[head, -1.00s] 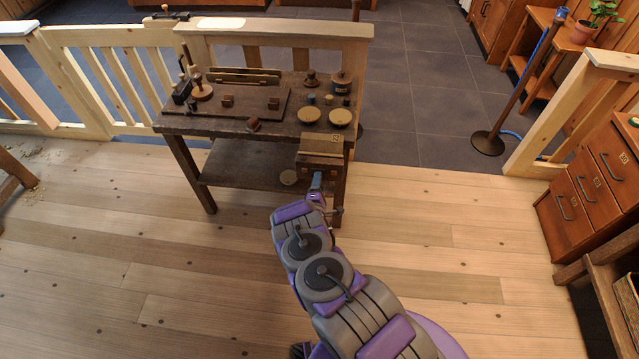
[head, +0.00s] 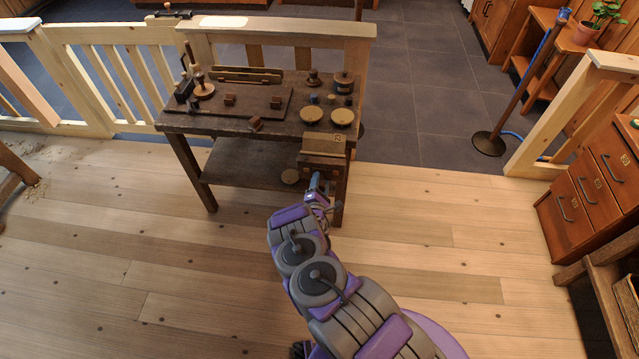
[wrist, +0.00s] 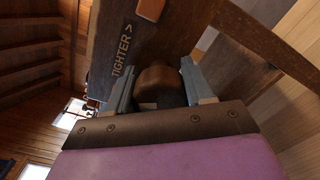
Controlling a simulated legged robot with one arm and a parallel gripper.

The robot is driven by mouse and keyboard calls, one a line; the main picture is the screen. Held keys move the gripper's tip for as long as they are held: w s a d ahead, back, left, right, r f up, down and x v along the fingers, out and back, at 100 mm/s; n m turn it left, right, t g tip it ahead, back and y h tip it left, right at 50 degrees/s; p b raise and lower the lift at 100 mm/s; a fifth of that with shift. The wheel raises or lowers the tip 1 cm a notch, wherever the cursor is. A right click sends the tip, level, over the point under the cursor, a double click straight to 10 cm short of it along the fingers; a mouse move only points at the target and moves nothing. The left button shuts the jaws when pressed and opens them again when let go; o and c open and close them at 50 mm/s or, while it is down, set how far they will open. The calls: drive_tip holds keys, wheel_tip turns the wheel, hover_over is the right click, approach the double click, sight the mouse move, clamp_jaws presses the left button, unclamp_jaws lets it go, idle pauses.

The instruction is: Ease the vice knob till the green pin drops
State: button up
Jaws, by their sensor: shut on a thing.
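The vice (head: 322,152) is a wooden block on the front right of the dark workbench. In the wrist view its face (wrist: 140,45) carries the lettering "TIGHTER" with an arrow. The brown rounded vice knob (wrist: 158,82) sits between the two grey fingers of my gripper (wrist: 158,85), which is shut on it. In the head view my gripper (head: 317,182) is in front of the vice, and the knob is hidden there. I cannot make out a green pin in either view.
The workbench (head: 225,125) holds several small wooden parts, and two round tan discs (head: 342,117) lie behind the vice. A light wooden railing (head: 275,28) runs behind it. A drawer cabinet (head: 590,185) stands at right. The plank floor around the bench is mostly clear.

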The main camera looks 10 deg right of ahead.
drive_tip(key=shift+d, duration=0.15)
drive_tip(key=o, duration=1)
drive_tip(key=p+v, duration=0.2)
drive_tip(key=v, duration=1.5)
drive_tip(key=shift+s, duration=0.15)
